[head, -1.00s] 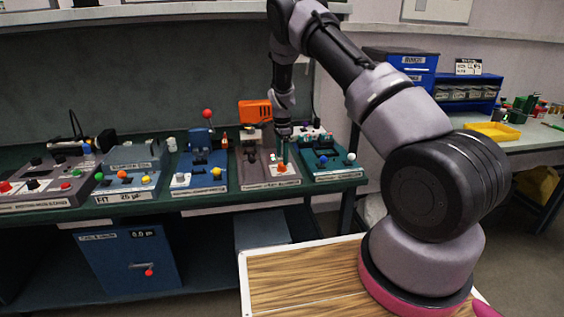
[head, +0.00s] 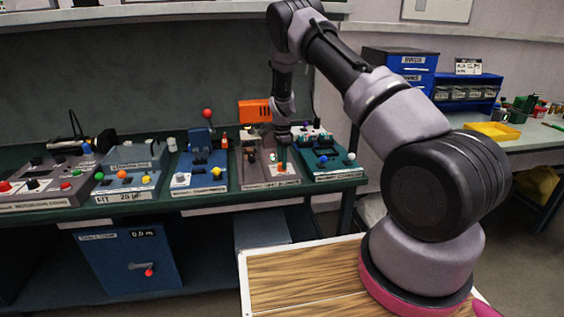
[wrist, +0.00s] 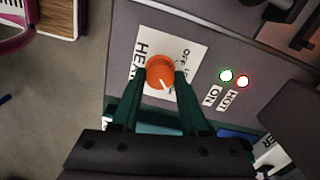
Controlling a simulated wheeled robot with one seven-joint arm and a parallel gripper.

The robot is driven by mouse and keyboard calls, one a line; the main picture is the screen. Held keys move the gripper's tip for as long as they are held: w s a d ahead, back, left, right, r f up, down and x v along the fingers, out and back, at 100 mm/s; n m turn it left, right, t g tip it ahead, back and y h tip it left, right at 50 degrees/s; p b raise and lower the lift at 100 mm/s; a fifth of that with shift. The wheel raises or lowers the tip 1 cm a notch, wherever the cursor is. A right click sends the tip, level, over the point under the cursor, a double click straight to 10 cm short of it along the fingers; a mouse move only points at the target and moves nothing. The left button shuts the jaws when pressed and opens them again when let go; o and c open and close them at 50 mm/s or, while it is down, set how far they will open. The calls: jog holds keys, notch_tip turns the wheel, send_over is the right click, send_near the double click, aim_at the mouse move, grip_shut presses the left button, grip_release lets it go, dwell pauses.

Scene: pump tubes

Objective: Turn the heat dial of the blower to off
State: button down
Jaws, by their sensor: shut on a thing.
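The heat dial (wrist: 159,72) is an orange round knob with a white pointer line, on a white label plate reading HEAT and OFF in the wrist view. The pointer slants toward the lower right of that picture; I cannot tell exactly which mark it meets. My gripper (wrist: 152,84) is shut on the dial, a green finger on each side. The blower panel (wrist: 205,25) is grey, with a green lit lamp and a red lit lamp beside ON and HOT labels. In the head view my gripper (head: 282,160) is over the front of the blower (head: 252,172), and mostly hides the dial.
A blue unit (head: 198,178) stands left of the blower and a teal unit (head: 328,163) stands right, close by. An orange box (head: 255,111) is behind. A shelf edge runs above the bench.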

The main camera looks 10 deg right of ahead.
jog(key=shift+n, duration=0.3)
jog(key=n, duration=0.3)
jog(key=shift+n, duration=0.4)
jog(key=n, duration=0.4)
jog(key=shift+n, duration=0.3)
jog(key=n, duration=0.8)
jog(key=shift+n, duration=0.3)
jog(key=shift+c, duration=2.1)
grip_release()
